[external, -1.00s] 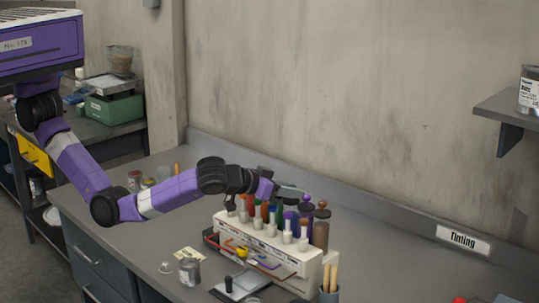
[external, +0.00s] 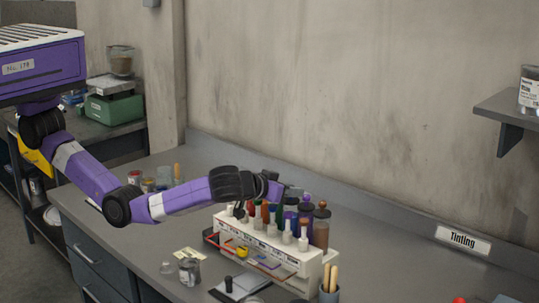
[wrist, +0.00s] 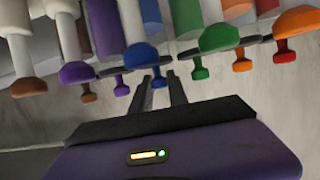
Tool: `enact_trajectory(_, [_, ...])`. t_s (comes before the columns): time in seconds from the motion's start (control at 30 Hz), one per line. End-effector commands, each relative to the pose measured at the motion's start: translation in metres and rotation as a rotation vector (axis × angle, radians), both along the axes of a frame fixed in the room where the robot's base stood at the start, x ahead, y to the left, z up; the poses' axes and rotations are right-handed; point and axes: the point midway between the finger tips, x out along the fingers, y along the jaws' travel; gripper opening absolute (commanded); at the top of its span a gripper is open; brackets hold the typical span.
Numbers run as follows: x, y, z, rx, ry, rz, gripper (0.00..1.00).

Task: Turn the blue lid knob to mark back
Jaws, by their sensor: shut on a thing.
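My gripper (wrist: 157,86) is shut on this knob. Any marks around the lid cannot be made out. In the external view my gripper (external: 290,191) is over the tops of the row of colored canisters, and the blue knob is hidden there.
The white dispenser (external: 285,258) holds the canisters on the grey bench. A cup with brush handles (external: 329,291) stands at its right end.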

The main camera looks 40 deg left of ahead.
Motion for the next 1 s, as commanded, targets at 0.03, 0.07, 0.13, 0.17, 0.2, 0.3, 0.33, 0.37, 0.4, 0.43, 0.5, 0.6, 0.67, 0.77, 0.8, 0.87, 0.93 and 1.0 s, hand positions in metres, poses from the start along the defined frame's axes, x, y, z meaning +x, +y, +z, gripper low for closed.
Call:
enact_trajectory(0.03, [0.0003,-0.0004,-0.004,0.002,0.001,0.024,0.0])
enact_trajectory(0.07, [0.0003,-0.0001,-0.0043,0.003,0.001,0.039,0.0])
enact_trajectory(0.13, [0.0005,0.0002,-0.0037,0.002,0.001,0.067,0.0])
enact_trajectory(0.17, [0.0005,0.0003,-0.0039,0.003,0.002,0.079,0.0])
enact_trajectory(0.2, [0.0003,0.0001,-0.0032,0.003,0.002,0.093,0.0])
enact_trajectory(0.3, [0.0001,0.0003,-0.003,0.003,0.002,0.127,0.0])
enact_trajectory(0.33, [0.0001,0.0003,-0.0034,0.004,0.002,0.136,0.0])
enact_trajectory(0.37, [0.0001,0.0003,-0.0027,0.003,0.002,0.145,0.0])
enact_trajectory(0.4, [0.0,0.0005,-0.0029,0.003,0.002,0.158,0.0])
enact_trajectory(0.43, [0.0,0.0004,-0.003,0.005,0.002,0.166,0.0])
enact_trajectory(0.5, [0.0001,0.0005,-0.0029,0.004,0.002,0.185,0.0])
enact_trajectory(0.6, [0.0002,0.0008,-0.0029,0.004,0.003,0.209,0.0])
enact_trajectory(0.67, [0.0003,0.0007,-0.0024,0.003,0.002,0.223,0.0])
enact_trajectory(0.77, [0.0002,0.0008,-0.0021,0.003,0.003,0.243,0.0])
enact_trajectory(0.8, [0.0001,0.0008,-0.0025,0.004,0.004,0.249,0.0])
enact_trajectory(0.87, [0.0,0.0007,-0.0023,0.004,0.004,0.258,0.0])
enact_trajectory(0.93, [0.0,0.0007,-0.0026,0.004,0.004,0.266,0.0])
enact_trajectory(1.0, [0.0,0.0006,-0.0022,0.004,0.004,0.273,0.0])
